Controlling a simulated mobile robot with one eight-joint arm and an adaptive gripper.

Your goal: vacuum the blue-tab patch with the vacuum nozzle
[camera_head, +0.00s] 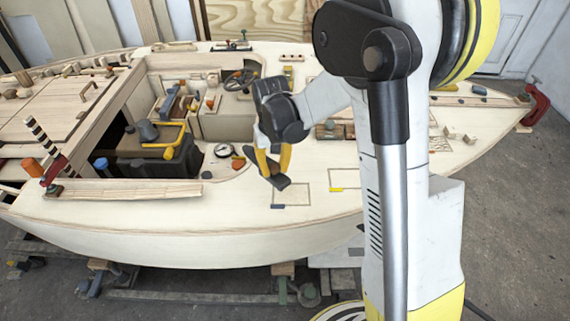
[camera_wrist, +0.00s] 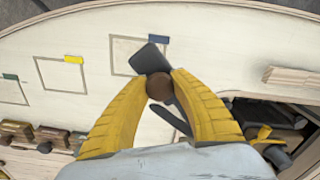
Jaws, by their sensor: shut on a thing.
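The blue-tab patch (camera_head: 294,192) is a thin outlined rectangle on the pale deck near the hull's near edge, with a small blue tab at a corner. It also shows in the wrist view (camera_wrist: 125,54). My gripper (camera_head: 273,164) has its yellow fingers shut on the vacuum nozzle (camera_head: 275,181), gripping its round brown part. In the wrist view, my gripper (camera_wrist: 162,83) holds the nozzle with its dark flat head (camera_wrist: 151,57) over part of the patch, hiding that part. I cannot tell whether the head touches the deck.
A yellow-tab patch (camera_head: 346,179) lies right of the blue one, and a green-tab patch (camera_wrist: 10,90) lies beyond it. The open cockpit with a black box (camera_head: 150,165) is on the left. A wooden strip (camera_head: 125,191) lies along the near deck edge.

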